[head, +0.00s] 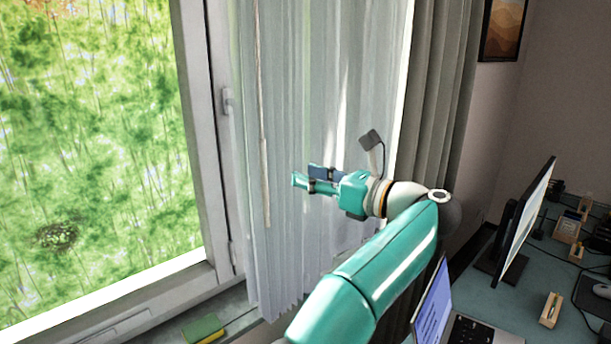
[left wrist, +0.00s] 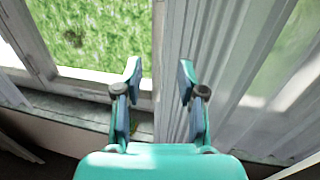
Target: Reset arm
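My left gripper (head: 306,177) is in front of the white sheer curtain (head: 290,100) in the head view, its fingers pointing left toward the window. In the left wrist view my left gripper (left wrist: 160,78) has its two fingers well apart, with nothing held between them. The curtain's edge (left wrist: 172,100) shows behind the gap; whether the fingers touch the cloth I cannot tell. My teal left arm reaches up from the bottom of the head view. My right gripper is in neither view.
A window (head: 95,150) with a pale frame and handle (head: 227,101) is at left. A green and yellow sponge-like item (head: 203,330) lies on the sill. A laptop (head: 434,312), a monitor (head: 525,215) and a small wooden block (head: 551,309) stand on the desk at right.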

